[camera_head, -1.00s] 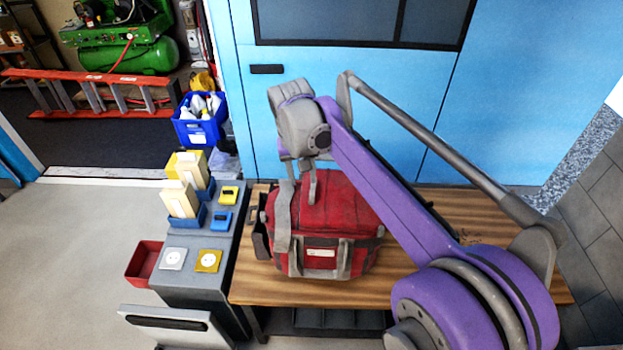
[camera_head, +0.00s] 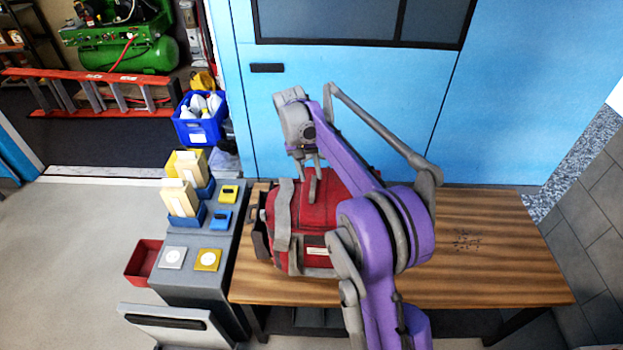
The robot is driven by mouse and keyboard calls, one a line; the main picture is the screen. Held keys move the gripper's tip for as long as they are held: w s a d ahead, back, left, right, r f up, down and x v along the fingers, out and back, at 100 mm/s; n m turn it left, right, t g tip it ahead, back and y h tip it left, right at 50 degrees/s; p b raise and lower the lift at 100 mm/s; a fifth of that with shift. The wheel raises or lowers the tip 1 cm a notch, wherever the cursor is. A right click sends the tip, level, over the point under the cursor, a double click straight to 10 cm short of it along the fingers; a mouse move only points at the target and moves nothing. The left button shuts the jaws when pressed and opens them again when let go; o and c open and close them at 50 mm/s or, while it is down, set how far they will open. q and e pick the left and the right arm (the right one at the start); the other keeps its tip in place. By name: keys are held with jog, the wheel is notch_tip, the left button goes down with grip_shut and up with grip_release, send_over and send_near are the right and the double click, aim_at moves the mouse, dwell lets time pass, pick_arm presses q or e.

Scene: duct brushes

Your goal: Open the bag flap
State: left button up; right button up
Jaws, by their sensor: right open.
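The red bag (camera_head: 340,190) with grey straps stands on the wooden table. Its top looks closed, and a grey tab (camera_head: 312,185) stands up from the top flap. A grey strap runs down its left side, and a pale label is on its front. My right gripper (camera_head: 308,172) is open, pointing down, with its fingertips close above the bag's top near the tab. I cannot tell whether they touch it. My purple right arm hides the bag's right part. My left gripper is not in view.
The wooden table (camera_head: 490,250) is clear on the right apart from small dark marks. A grey stand (camera_head: 190,290) at left carries switches, sockets and blue boxes. A red bin (camera_head: 143,265) is beside it. The blue wall (camera_head: 520,90) rises behind the table.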

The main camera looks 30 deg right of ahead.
jog(key=shift+s+d+f, duration=0.1)
jog(key=shift+d+f, duration=0.1)
jog(key=shift+f, duration=1)
grip_shut()
dwell(0.6)
